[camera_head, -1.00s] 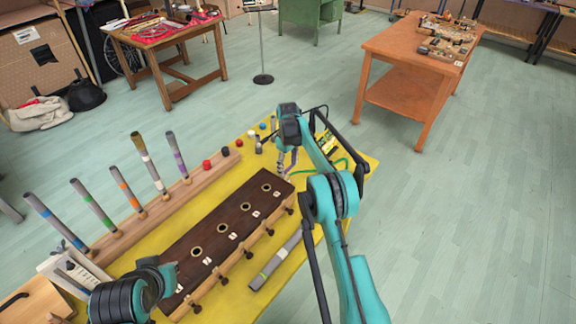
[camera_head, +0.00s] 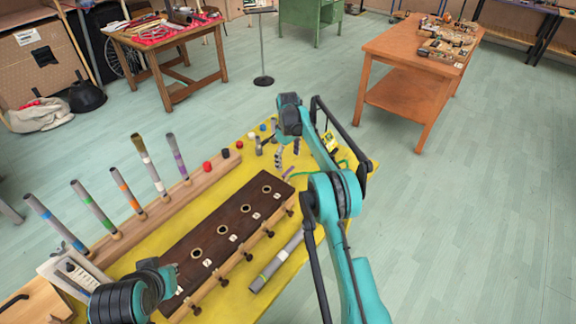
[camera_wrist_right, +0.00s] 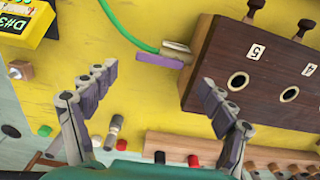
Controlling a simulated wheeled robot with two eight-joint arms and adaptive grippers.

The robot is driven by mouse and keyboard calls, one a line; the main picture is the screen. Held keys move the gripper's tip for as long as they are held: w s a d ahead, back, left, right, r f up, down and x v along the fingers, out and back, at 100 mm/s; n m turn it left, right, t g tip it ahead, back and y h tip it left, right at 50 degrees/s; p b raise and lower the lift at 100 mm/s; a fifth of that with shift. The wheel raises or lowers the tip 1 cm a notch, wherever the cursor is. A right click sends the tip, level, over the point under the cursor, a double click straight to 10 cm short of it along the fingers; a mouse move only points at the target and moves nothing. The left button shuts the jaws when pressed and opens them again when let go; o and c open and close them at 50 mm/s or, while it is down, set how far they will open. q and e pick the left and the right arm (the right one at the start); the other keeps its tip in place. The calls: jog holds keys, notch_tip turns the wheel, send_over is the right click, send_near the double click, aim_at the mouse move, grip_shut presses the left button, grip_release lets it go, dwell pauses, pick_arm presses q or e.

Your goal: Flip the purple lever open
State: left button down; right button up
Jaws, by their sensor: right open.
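The purple lever (camera_wrist_right: 168,62) is a small flat bar at the end of the dark wooden box (camera_wrist_right: 218,60), beside a pale fitting where a green hose ends. It also shows small in the head view (camera_head: 288,173). My right gripper (camera_wrist_right: 155,82) is open and empty, with its two grey fingers spread either side of the lever in the wrist picture. I cannot tell its height above the lever. In the head view the right gripper (camera_head: 287,152) is near the box's far end.
A wooden rail (camera_head: 155,215) with several upright colour-banded tubes runs along the left of the yellow tabletop (camera_head: 228,180). A grey tube (camera_head: 276,262) lies right of the box. A yellow device (camera_wrist_right: 25,22) and several small knobs stand near the far end.

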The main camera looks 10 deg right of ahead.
aim_at(288, 171)
jog(key=shift+r, duration=1.7)
jog(key=shift+r, duration=0.1)
